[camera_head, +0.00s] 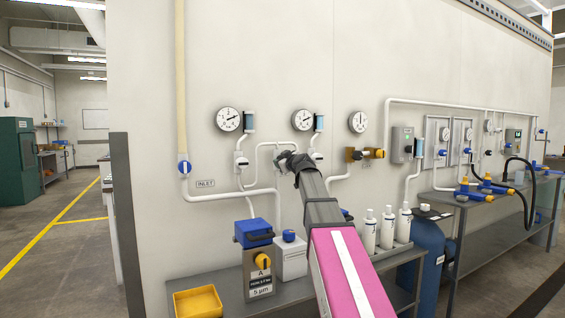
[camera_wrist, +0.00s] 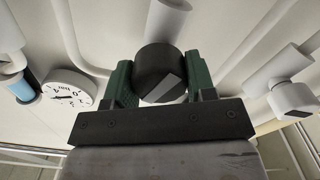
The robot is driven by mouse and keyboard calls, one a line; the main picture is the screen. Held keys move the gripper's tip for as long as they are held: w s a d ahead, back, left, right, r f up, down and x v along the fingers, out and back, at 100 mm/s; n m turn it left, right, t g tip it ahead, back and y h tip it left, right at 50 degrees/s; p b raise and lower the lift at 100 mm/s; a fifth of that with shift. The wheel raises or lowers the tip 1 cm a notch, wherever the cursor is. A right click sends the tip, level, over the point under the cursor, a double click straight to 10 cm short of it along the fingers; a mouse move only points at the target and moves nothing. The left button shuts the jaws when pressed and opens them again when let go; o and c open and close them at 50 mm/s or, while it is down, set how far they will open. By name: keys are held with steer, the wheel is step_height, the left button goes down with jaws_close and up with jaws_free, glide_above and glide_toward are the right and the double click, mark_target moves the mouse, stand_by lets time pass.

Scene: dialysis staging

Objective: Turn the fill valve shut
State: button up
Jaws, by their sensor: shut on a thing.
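My gripper (camera_wrist: 160,82) is shut on a black round knob (camera_wrist: 160,68) with a pale grey pointer mark, one green finger on each side. The knob sits at the end of a white pipe fitting (camera_wrist: 170,18). I can read no label on it, so I cannot tell by name whether it is the fill valve. In the head view my gripper (camera_head: 287,161) is at the wall piping, below and left of the middle gauge (camera_head: 303,120). The arm and gripper mostly hide the knob there.
A blue-handled valve (camera_head: 184,168) is by the INLET label (camera_head: 205,183) on the left. A bench (camera_head: 280,301) below holds a yellow tray (camera_head: 198,302), a blue-topped unit (camera_head: 254,232) and white bottles (camera_head: 387,228).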

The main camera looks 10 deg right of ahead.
steer(key=m, duration=0.7)
steer(key=shift+d, duration=0.1)
steer(key=m, duration=0.7)
steer(key=shift+d, duration=0.1)
steer(key=shift+m, duration=0.3)
steer(key=o, duration=0.9)
steer(key=v, duration=1)
steer(key=shift+s+d, duration=0.1)
steer(key=shift+s, duration=0.3)
